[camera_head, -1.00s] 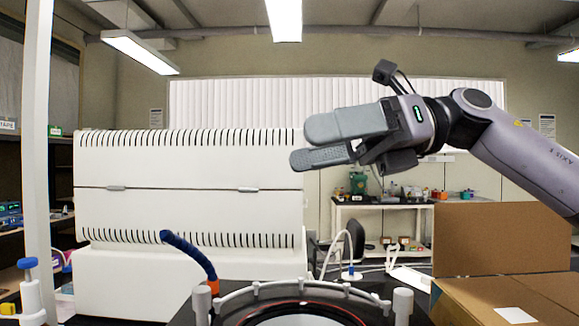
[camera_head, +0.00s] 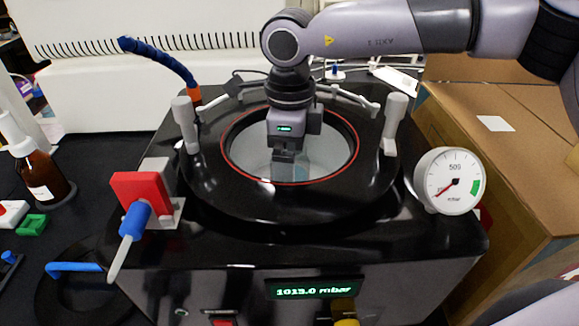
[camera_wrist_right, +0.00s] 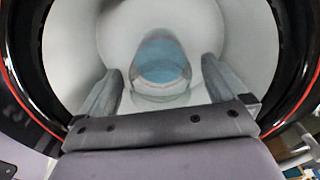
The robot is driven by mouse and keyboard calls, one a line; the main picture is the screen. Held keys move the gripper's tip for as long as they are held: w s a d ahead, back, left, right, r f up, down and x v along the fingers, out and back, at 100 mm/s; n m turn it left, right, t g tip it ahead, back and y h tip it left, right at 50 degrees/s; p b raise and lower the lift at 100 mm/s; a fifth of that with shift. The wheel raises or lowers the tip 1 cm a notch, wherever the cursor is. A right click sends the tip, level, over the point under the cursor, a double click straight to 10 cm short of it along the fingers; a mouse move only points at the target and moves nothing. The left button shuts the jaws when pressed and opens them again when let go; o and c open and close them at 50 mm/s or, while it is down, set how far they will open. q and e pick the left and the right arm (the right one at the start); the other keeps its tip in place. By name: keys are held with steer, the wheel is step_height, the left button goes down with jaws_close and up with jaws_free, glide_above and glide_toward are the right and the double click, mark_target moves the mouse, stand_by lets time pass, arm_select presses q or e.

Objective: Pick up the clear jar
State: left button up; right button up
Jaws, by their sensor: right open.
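The clear jar (camera_wrist_right: 163,62) shows in the right wrist view, with a blue-tinted round area, down inside the pale chamber (camera_wrist_right: 75,30). My right gripper (camera_wrist_right: 161,66) is open, with one finger on each side of the jar in the picture. I cannot tell whether the fingers touch it. In the head view my right gripper (camera_head: 284,158) points down into the round, red-rimmed chamber opening and hides much of its middle. The jar is hard to make out there. My left gripper is not in view.
The black freeze dryer top (camera_head: 220,205) surrounds the opening. A red block with a blue lever (camera_head: 140,195), a pressure gauge (camera_head: 447,183) and two grey posts (camera_head: 395,125) stand around it. A cardboard box (camera_head: 500,170) is at right, a brown bottle (camera_head: 40,175) at left.

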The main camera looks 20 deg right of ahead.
steer(key=shift+f, duration=1.3)
steer(key=c, duration=1.3)
steer(key=shift+w+r, duration=0.1)
steer(key=shift+r, duration=0.1)
